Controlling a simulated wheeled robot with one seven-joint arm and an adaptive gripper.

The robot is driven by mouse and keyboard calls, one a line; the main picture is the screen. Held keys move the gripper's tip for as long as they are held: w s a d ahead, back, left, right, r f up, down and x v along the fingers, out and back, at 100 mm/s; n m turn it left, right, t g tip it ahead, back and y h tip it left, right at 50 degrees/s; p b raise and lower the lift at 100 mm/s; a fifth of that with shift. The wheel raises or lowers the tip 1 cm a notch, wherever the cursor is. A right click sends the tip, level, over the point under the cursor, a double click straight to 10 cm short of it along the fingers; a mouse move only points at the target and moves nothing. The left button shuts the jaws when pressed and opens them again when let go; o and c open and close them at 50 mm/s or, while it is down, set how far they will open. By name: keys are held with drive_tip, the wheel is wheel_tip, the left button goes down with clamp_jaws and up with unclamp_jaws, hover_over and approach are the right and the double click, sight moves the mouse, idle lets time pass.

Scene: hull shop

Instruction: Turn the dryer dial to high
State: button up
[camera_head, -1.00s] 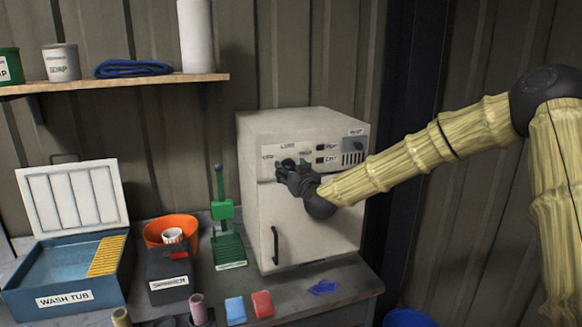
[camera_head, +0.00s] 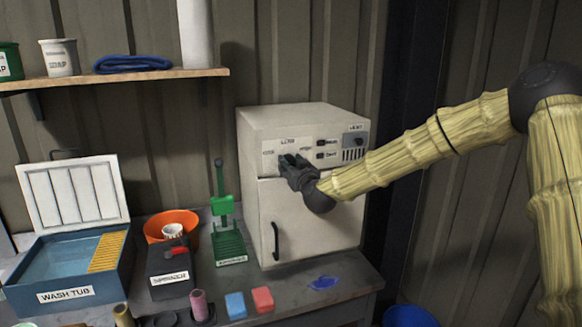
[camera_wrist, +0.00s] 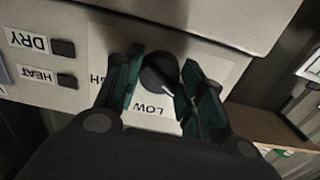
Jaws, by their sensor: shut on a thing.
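The dryer (camera_head: 312,215) is a cream cabinet on the bench, with a control panel across its upper front. Its black round dial (camera_wrist: 158,72) shows in the wrist view with a pale pointer line, which slants down and right there, to the right of the LOW label (camera_wrist: 148,111). The HIGH label (camera_wrist: 96,80) is mostly hidden behind a finger, left of the dial. My gripper (camera_wrist: 158,85) is shut on the dial, one dark green finger on each side. In the head view my gripper (camera_head: 290,162) covers the dial.
DRY (camera_wrist: 63,49) and HEAT (camera_wrist: 67,81) switches sit beside the dial. A vent (camera_head: 353,154) is at the panel's right. A green stand (camera_head: 228,240), an orange bowl (camera_head: 186,221) and a blue wash tub (camera_head: 110,275) stand left of the dryer.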

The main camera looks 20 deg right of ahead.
drive_tip(key=shift+f+b, duration=0.15)
drive_tip(key=shift+b, duration=0.2)
drive_tip(key=m+b, duration=2.2)
drive_tip(key=b, duration=0.3)
drive_tip(key=shift+d, duration=0.1)
drive_tip(key=shift+m+b, duration=0.4)
drive_tip(key=shift+m, duration=0.4)
drive_tip(key=o, duration=1)
